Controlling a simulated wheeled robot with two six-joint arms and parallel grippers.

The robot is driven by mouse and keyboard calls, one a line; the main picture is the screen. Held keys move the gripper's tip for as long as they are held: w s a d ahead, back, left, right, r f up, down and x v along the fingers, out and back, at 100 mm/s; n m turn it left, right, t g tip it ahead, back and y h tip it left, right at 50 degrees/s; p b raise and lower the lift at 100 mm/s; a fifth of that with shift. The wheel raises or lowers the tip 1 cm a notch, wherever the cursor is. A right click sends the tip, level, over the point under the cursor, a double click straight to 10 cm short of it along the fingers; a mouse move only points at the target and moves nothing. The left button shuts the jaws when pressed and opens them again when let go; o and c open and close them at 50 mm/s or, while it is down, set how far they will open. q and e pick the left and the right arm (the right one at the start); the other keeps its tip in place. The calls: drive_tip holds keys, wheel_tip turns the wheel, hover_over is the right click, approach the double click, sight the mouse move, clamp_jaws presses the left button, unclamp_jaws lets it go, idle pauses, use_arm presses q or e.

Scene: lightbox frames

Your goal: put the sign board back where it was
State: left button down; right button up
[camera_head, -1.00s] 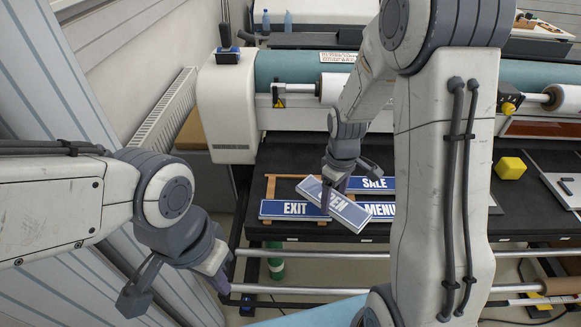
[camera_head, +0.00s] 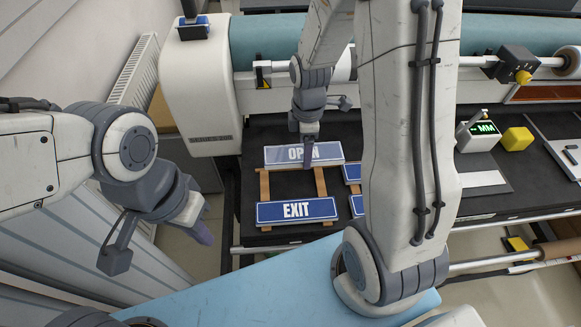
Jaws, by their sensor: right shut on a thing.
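The OPEN sign board (camera_head: 275,156), grey-blue with white letters, lies level across the back of two wooden rails (camera_head: 265,187), behind the blue EXIT board (camera_head: 296,210). I cannot tell whether it rests on the rails or hangs just above them. Edges of two more blue boards (camera_head: 351,172) show to the right, mostly hidden by my right arm. My left gripper (camera_head: 158,247) is open and empty, at the lower left, away from the boards.
The boards lie on a black table (camera_head: 340,130) in front of a large roller machine (camera_head: 208,97). To the right are a digital display (camera_head: 482,128), a yellow block (camera_head: 517,139) and a white sheet (camera_head: 481,179). A radiator (camera_head: 135,72) stands at the left wall.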

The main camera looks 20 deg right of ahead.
sight(292, 159)
drive_tip(key=a, duration=0.1)
drive_tip(key=a+f, duration=0.2)
drive_tip(key=shift+s+a+f, duration=0.1)
drive_tip(key=shift+s+a, duration=0.25)
drive_tip(key=shift+a, duration=0.05)
drive_tip(key=shift+a+f, duration=0.1)
drive_tip(key=shift+f, duration=0.15)
drive_tip(key=shift+f+p, duration=0.35)
drive_tip(key=shift+f, duration=1.5)
drive_tip(key=o, duration=1.5)
drive_tip(key=shift+f, duration=0.1)
wheel_tip(292, 159, up, 12)
drive_tip(key=shift+f, duration=0.1)
drive_tip(key=s+a+r+m, duration=0.3)
drive_tip(key=s+a, duration=0.3)
drive_tip(key=s, duration=0.3)
drive_tip(key=s+a+r+m+y, duration=0.1)
drive_tip(key=s+a+r+m, duration=0.3)
drive_tip(key=s, duration=0.5)
drive_tip(key=shift+a+m, duration=0.3)
drive_tip(key=shift+a, duration=0.95)
drive_tip(key=shift+s, duration=0.1)
